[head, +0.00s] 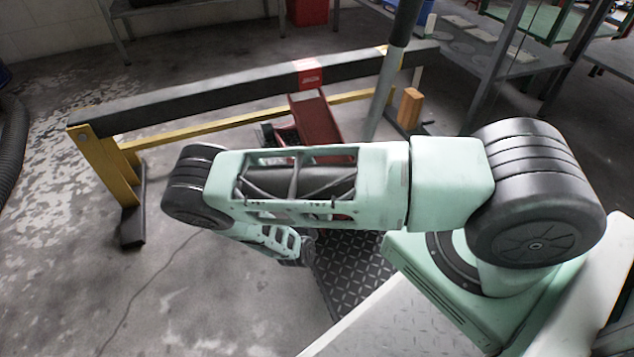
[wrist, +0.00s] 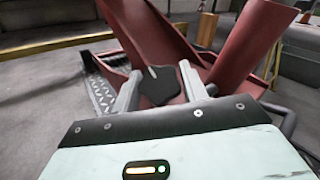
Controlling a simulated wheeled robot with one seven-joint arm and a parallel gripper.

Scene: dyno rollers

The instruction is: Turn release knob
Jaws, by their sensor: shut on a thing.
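The release knob (wrist: 160,86) is a dark, faceted knob with a small light mark, seen in the wrist view. My gripper (wrist: 158,88) has one grey finger on each side of it and is shut on it. The knob sits in front of red metal parts (wrist: 152,35) of the roller unit. In the head view the red unit (head: 316,115) stands beyond my arm, against the black and yellow barrier. My arm hides the knob and my fingertips there.
The black beam on yellow legs (head: 230,92) runs across behind the red unit. A dark tread plate (head: 350,270) lies on the floor below my arm. Metal shelving (head: 490,50) stands at the right.

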